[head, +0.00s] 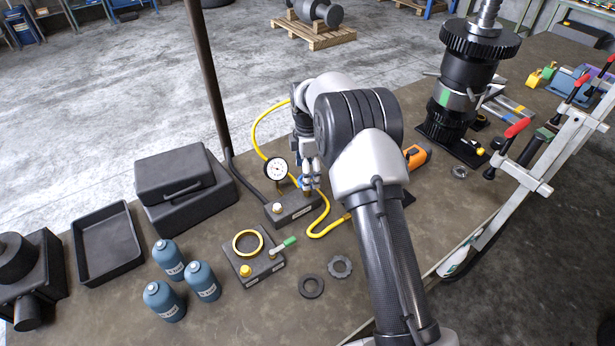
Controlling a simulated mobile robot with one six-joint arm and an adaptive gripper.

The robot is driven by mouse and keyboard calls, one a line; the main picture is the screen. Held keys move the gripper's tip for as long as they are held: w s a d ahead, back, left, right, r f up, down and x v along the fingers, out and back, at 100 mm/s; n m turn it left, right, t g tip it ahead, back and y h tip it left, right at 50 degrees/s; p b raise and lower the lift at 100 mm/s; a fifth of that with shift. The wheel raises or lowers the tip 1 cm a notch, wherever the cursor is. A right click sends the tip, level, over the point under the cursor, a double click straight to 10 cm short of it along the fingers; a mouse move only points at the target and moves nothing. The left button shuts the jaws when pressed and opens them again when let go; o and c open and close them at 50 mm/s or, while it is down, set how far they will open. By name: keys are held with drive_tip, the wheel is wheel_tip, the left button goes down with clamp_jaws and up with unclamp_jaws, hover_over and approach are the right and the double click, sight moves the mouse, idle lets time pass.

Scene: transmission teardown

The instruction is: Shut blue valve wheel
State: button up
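A small blue part (307,183), likely the blue valve wheel, shows on the dark manifold block (292,209), just right of the round white dial gauge (277,170). My gripper (310,177) points down over the right part of this block, with its fingertips at the blue part. The fingers and arm hide most of the wheel. I cannot tell whether the fingers touch it or are closed on it, nor how far the wheel is turned.
A yellow hose (325,215) loops beside the block. Blue bottles (202,281), a black tray (136,262) and a black case (178,178) stand left. A gear stack (465,75) stands right.

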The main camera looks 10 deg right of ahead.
drive_tip(key=shift+f, duration=1.1)
drive_tip(key=shift+c, duration=0.6)
drive_tip(key=c, duration=0.9)
